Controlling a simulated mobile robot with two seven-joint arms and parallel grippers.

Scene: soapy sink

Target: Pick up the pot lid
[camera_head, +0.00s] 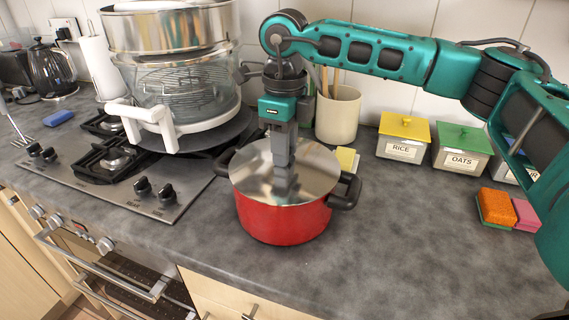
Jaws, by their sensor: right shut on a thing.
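The pot lid (254,175) is a round, shiny metal disc. It sits on a red pot (284,222) with black side handles, which stands on the grey worktop. My right gripper (284,190) points straight down at the middle of the lid and is shut on the lid's knob, which the fingers mostly hide. The lid looks level, and I see no clear gap between it and the pot rim. My left gripper is not in view.
A steel hob (120,165) with a large glass steamer (185,90) stands to the left. A utensil crock (338,115), a rice tin (403,138) and an oats tin (460,148) line the wall. Sponges (495,207) lie at right. The front right worktop is clear.

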